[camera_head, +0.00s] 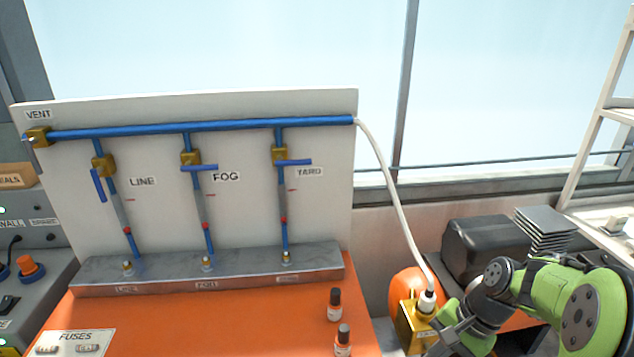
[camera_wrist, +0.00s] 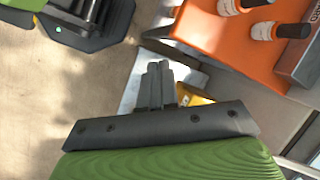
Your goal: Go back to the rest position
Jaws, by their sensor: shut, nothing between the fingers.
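My gripper (camera_head: 446,343) is low at the right of the head view, at the end of my green and black arm, beside a yellow block (camera_head: 412,325) with a white hose fitting (camera_head: 427,301) on top. In the wrist view its two dark fingers (camera_wrist: 157,72) are together with nothing between them. Part of the yellow block (camera_wrist: 200,100) shows just behind the fingers. I cannot tell from these views whether the gripper touches the block.
A white panel (camera_head: 245,225) carries blue pipes and several brass valves. The LINE handle (camera_head: 98,186) lies nearly along its pipe; the FOG (camera_head: 199,168) and YARD (camera_head: 294,162) handles lie across theirs. Two dark-capped bottles stand on the orange bench (camera_head: 215,325). A white hose (camera_head: 395,195) hangs nearby.

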